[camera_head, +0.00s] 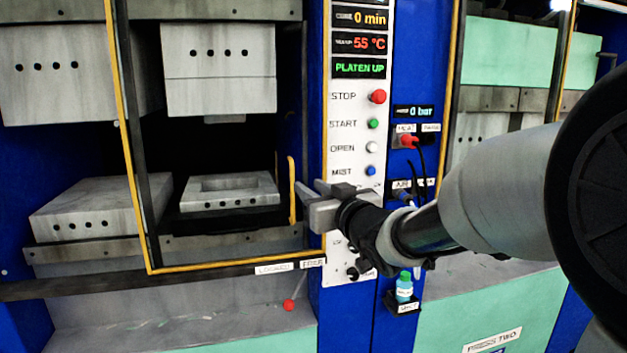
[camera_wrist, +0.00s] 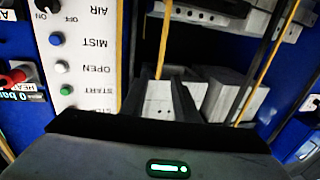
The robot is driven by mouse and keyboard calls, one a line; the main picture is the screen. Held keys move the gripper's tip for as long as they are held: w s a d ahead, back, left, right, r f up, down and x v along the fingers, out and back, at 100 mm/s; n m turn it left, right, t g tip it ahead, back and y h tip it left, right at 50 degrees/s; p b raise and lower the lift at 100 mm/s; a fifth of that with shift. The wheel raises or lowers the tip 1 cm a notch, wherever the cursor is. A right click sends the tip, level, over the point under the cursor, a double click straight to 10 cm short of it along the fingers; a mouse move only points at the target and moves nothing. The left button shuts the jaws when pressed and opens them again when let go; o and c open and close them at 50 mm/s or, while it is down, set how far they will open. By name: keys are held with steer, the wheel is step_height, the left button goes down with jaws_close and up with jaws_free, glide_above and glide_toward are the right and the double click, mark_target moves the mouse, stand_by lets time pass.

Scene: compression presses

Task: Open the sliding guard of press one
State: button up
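Press one's guard is a yellow-edged frame (camera_head: 131,145) in front of the right part of the press opening in the head view. A yellow bar handle (camera_head: 292,190) stands upright near its right side; a yellow bar (camera_wrist: 163,45) that looks like it shows in the wrist view. My gripper (camera_head: 305,202) is at this handle, just right of it. In the wrist view my gripper (camera_wrist: 165,98) has a gap between its fingers, and the bar reaches toward that gap. I cannot tell whether the fingers touch it.
The control panel (camera_head: 343,110) with display and buttons is right behind my gripper. Labels reading about "locked" and "free" (camera_head: 290,267) sit on the lower rail. A small bottle (camera_head: 404,288) stands in a holder below my wrist. Grey platens (camera_head: 228,190) show behind the guard.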

mark_target(293, 176)
steer(key=x, duration=0.8)
steer(key=shift+w+a, duration=0.1)
steer(key=shift+w, duration=0.05)
jaws_close()
